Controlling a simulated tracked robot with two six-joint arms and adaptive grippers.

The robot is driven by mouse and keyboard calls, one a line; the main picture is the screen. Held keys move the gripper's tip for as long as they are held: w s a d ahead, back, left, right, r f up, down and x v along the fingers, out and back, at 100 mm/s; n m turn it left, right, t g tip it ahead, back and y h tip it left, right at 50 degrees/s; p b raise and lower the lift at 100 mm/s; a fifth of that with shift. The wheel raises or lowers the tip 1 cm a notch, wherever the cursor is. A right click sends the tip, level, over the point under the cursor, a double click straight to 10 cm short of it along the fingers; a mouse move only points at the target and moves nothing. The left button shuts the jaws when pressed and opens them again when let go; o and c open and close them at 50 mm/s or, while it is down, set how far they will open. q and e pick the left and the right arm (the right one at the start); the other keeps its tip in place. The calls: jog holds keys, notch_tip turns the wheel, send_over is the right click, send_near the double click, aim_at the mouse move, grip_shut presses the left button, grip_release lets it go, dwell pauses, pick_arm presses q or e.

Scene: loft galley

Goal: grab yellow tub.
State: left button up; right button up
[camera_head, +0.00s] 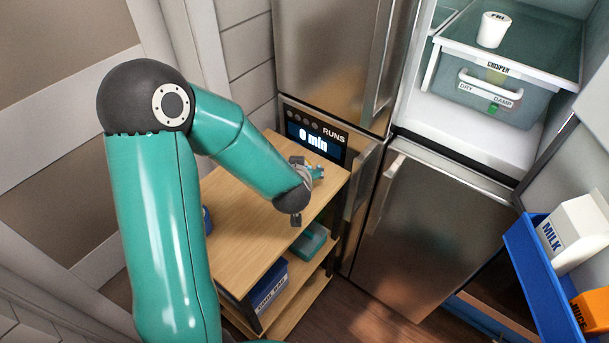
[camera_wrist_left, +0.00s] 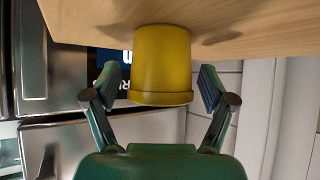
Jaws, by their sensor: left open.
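The yellow tub (camera_wrist_left: 160,65) stands on the wooden cart top, which shows along the upper edge of the upside-down left wrist view. My left gripper (camera_wrist_left: 158,85) is open, with one finger on each side of the tub. A gap shows between each finger and the tub's wall. In the head view my left arm reaches down over the cart top, and the gripper (camera_head: 302,186) is small and partly hidden by its own wrist. I cannot make out the tub there. My right gripper is in neither view.
The wooden cart top (camera_head: 243,208) stands beside the steel fridge. Below it are a teal box (camera_head: 312,243) and a blue box (camera_head: 268,288). The open fridge holds a crisper drawer (camera_head: 495,88) and white cup (camera_head: 493,30). A blue door rack (camera_head: 533,275) holds cartons.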

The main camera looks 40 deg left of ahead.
pick_arm(q)
jog(key=x, duration=0.2)
jog(key=shift+w+a+f, duration=0.1)
jog(key=shift+w+f, duration=0.1)
jog(key=c, duration=1.3)
